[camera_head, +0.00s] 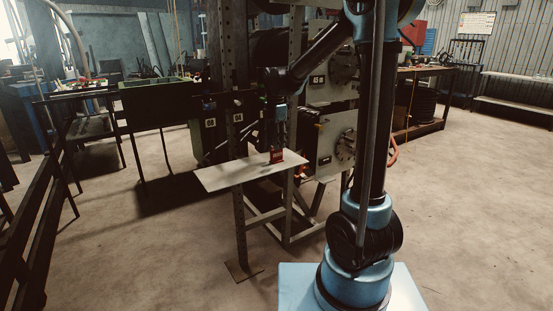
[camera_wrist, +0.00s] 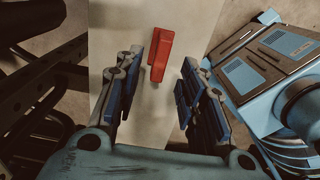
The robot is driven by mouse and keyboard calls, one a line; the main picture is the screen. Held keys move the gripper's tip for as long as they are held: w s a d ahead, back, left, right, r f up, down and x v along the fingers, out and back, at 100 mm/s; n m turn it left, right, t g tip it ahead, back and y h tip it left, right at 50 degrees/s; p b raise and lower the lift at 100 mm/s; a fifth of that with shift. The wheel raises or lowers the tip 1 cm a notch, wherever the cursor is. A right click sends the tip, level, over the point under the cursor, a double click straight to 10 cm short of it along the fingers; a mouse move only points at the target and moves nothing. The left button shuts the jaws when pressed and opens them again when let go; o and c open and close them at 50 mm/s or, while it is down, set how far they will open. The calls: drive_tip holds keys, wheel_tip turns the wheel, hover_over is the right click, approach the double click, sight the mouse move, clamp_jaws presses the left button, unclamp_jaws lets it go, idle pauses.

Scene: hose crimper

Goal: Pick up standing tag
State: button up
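The standing tag (camera_head: 277,156) is a small red piece on a pale board (camera_head: 225,178) in the head view. In the wrist view the red tag (camera_wrist: 160,54) stands near the middle top, on the pale board. My gripper (camera_wrist: 158,92) is open, with one finger to the left of the tag and one to the right. The tag lies between and just beyond the fingertips, with visible gaps on both sides. In the head view my gripper (camera_head: 278,140) hangs above the tag, pointing down; the small gap there is hard to judge.
A dark metal post and the crimper machine (camera_head: 335,130) stand right behind the board. A green bin (camera_head: 155,95) is at the back left and a dark railing (camera_head: 50,215) at the left. Open floor (camera_head: 470,200) lies to the right.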

sight(277, 160)
drive_tip(key=shift+w+d+f, duration=0.1)
drive_tip(key=shift+f, duration=1.3)
drive_tip(key=shift+w+d+f, duration=0.1)
drive_tip(key=shift+f, duration=1.3)
clamp_jaws()
